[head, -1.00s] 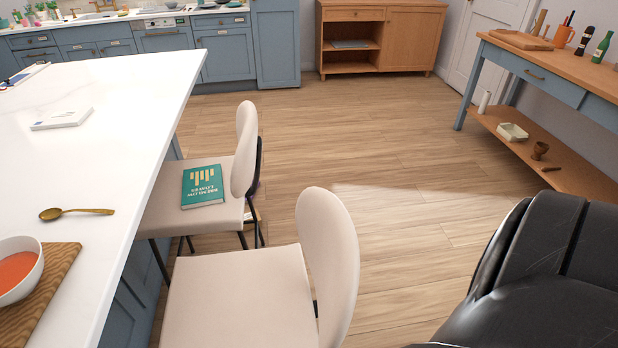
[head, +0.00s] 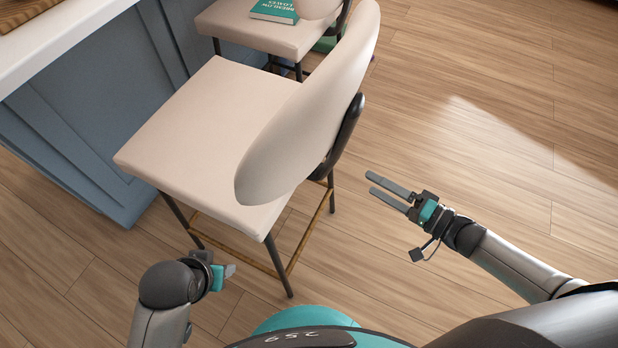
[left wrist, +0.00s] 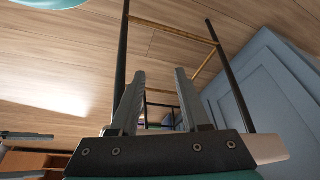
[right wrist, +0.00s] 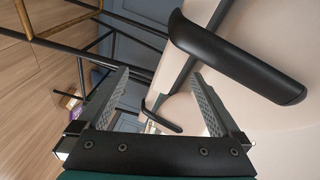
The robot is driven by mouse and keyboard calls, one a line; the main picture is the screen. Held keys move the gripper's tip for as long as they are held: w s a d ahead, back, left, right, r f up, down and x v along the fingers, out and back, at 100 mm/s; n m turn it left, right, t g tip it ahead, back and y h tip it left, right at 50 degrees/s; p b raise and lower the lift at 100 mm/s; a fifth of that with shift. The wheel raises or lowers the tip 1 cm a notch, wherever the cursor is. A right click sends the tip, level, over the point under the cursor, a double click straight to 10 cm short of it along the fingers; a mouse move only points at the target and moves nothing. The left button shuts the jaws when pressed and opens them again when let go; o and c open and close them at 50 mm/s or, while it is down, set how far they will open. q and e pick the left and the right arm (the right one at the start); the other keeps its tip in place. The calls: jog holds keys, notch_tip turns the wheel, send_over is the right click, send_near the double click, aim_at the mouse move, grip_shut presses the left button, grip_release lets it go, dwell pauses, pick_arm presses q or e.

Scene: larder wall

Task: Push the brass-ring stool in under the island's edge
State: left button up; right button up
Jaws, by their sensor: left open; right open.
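The brass-ring stool (head: 217,133) has a cream seat and backrest, dark legs and a brass foot ring (head: 290,262). It stands beside the island (head: 77,122), pulled out from its side. My right gripper (head: 387,190) is open and empty, to the right of the stool's backrest.
A second cream stool (head: 262,30) stands farther along the island with a green book (head: 275,11) on its seat. The wooden floor (head: 470,120) to the right is clear.

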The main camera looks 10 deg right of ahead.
jog(key=w+a+y+b, duration=0.1)
jog(key=w+a, duration=0.1)
jog(key=a, duration=0.3)
jog(key=w+a+r+g+y+b, duration=0.1)
jog(key=w+a, duration=0.1)
jog(key=a, duration=0.2)
jog(key=w+a+r+g+y+b, duration=0.1)
jog(key=w+a+b, duration=0.1)
jog(key=a, duration=0.3)
jog(key=shift+w+a+y, duration=0.25)
jog(key=shift+a+y, duration=0.1)
jog(key=shift+y, duration=0.05)
pick_arm(q)
jog(key=shift+w+d+r+t+h, duration=0.15)
jog(key=shift+w+d+r+t, duration=0.15)
jog(key=shift+r, duration=0.4)
jog(key=shift+w+d+r+t+h, duration=0.15)
jog(key=shift+r+t, duration=0.3)
jog(key=shift+r, duration=0.3)
jog(key=shift+w+d+r+t+h, duration=0.1)
jog(key=shift+w+d+r+t, duration=0.2)
jog(key=shift+r, duration=0.4)
pick_arm(e)
jog(key=shift+w+a, duration=0.3)
jog(key=shift+a, duration=0.2)
pick_arm(q)
jog(key=shift+s+a, duration=0.1)
pick_arm(e)
grip_shut()
